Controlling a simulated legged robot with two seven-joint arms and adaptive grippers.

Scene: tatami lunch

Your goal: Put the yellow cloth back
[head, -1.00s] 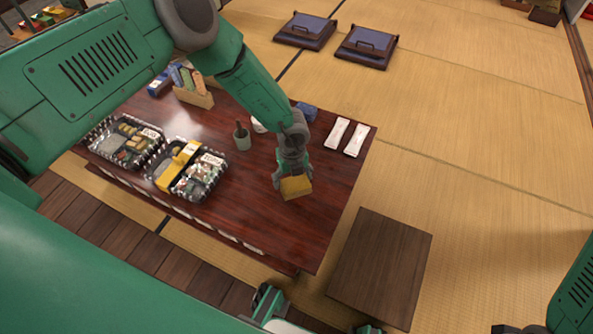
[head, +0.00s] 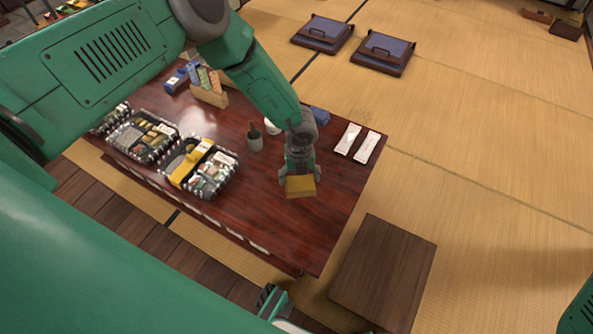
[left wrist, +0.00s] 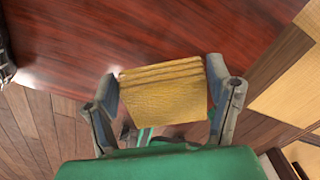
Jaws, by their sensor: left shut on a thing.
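The yellow cloth (head: 300,187) is a folded block held at the end of my left gripper (head: 299,172), over the front right part of the dark red table (head: 330,205). In the left wrist view the cloth (left wrist: 163,95) sits between the two fingers of the left gripper (left wrist: 165,100), its folded layers showing along the upper edge. Whether the cloth touches the table top cannot be told.
Bento boxes (head: 204,168) stand on the left of the table. A grey cup (head: 255,142), a wooden box of packets (head: 210,92) and two white wrapped packets (head: 357,143) are further back. A dark wooden stool (head: 382,275) stands at the right front.

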